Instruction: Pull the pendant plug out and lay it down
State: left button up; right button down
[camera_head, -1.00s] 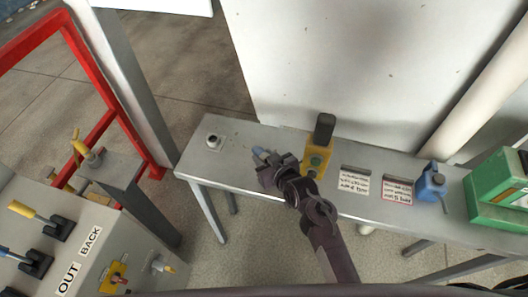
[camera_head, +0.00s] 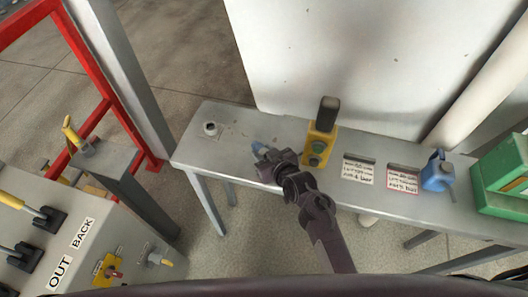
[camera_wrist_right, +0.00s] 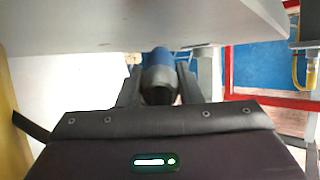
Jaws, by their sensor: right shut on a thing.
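The blue-and-grey plug (camera_head: 258,148) is in my right gripper (camera_head: 265,156), over the left part of the grey bench (camera_head: 232,127). In the right wrist view the plug (camera_wrist_right: 159,72) sits between the two dark fingers, which are shut on it. Its blue end points away from the gripper. A small round socket (camera_head: 210,129) stands on the bench's left end, apart from the plug and with nothing in it. I cannot tell if the plug touches the bench top. My left gripper is not in view.
Two labels (camera_head: 358,172), a blue can (camera_head: 437,176) and a green case (camera_head: 502,178) lie further right. A lever panel (camera_head: 75,255) is at lower left.

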jog(key=c, duration=1.3)
grip_release()
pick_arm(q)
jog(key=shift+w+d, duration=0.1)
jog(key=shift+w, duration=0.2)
pick_arm(e)
jog(key=o, duration=0.4)
